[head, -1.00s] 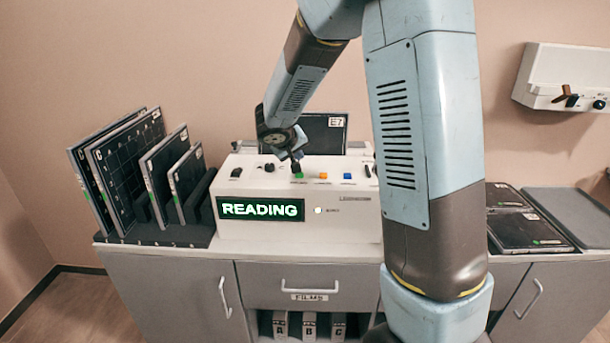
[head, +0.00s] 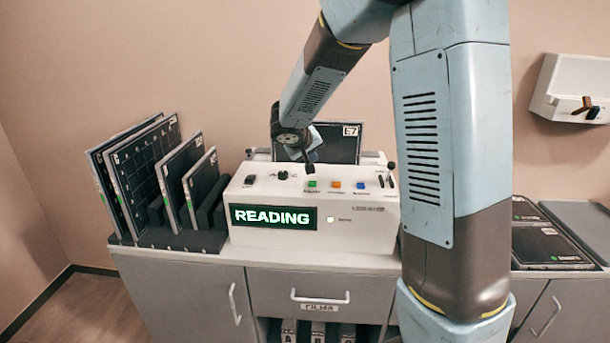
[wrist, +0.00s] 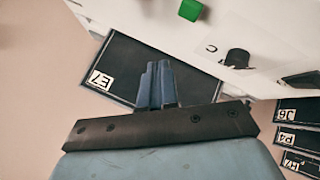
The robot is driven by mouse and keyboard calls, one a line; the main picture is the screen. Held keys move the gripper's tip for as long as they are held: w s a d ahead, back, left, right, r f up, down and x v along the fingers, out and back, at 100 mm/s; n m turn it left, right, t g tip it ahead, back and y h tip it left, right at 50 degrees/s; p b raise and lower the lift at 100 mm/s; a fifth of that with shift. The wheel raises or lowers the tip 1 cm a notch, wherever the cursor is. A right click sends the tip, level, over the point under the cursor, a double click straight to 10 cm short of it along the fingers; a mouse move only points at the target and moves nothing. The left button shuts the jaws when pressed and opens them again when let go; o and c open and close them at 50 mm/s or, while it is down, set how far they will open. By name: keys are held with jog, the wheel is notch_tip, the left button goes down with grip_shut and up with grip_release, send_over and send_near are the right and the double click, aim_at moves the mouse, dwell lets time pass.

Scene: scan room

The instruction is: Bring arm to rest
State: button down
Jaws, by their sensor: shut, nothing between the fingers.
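My gripper (head: 309,166) is shut and empty, just above the top of the white reader console (head: 262,237), over its row of buttons. In the wrist view my gripper (wrist: 158,80) shows its fingers together, with nothing between them. The console's green screen (head: 273,217) says READING. Green (head: 312,183), orange (head: 335,184) and blue (head: 361,185) buttons sit on its top; the green button (wrist: 190,10) also shows in the wrist view. A dark plate marked E7 (head: 340,150) stands at the back of the console, partly hidden by my arm.
A rack (head: 170,238) with several dark plates stands left of the console. More plates (head: 548,245) lie on the cabinet at right. A white wall box (head: 575,78) with a lever hangs at upper right. Open air lies above the console's left side.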

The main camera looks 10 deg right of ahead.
jog(key=s+d+r+m+g, duration=0.1)
jog(key=s+d+r, duration=0.2)
jog(key=s+r, duration=0.35)
jog(key=s+d+r+m+g, duration=0.1)
jog(key=s+d+r, duration=0.2)
jog(key=s, duration=0.7)
jog(key=s+a+r+y, duration=0.1)
jog(key=s+y, duration=0.1)
jog(key=s, duration=0.8)
jog(key=s+a+r+y, duration=0.1)
jog(key=s+a+y, duration=0.1)
jog(key=s, duration=0.7)
jog(key=shift+s+a+y, duration=0.3)
jog(key=shift+s+y, duration=0.1)
jog(key=shift+y, duration=0.4)
